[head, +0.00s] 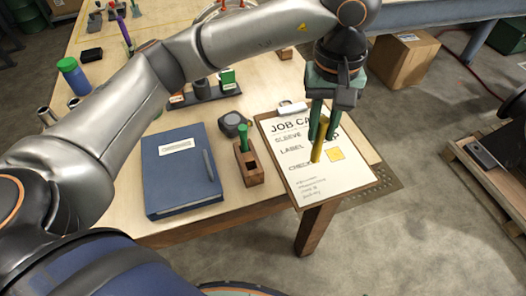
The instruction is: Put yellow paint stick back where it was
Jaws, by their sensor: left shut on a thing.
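My left gripper (322,136) reaches over the clipboard with its green fingers pointing down. It is shut on the yellow paint stick (317,152), which is roughly upright with its lower end showing below the fingertips. The stick's lower end is over the job card (317,181), just left of a yellow square (336,154) on it. I cannot tell whether the tip touches the paper. A wooden block (248,168) left of the clipboard holds a green stick (243,138). My right gripper is not in view.
A blue binder (180,190) with a pen lies left of the wooden block. A dark tape measure (233,124) sits behind the block. A dark rack (205,93) with small parts stands further back. The clipboard lies at the table's right front corner.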

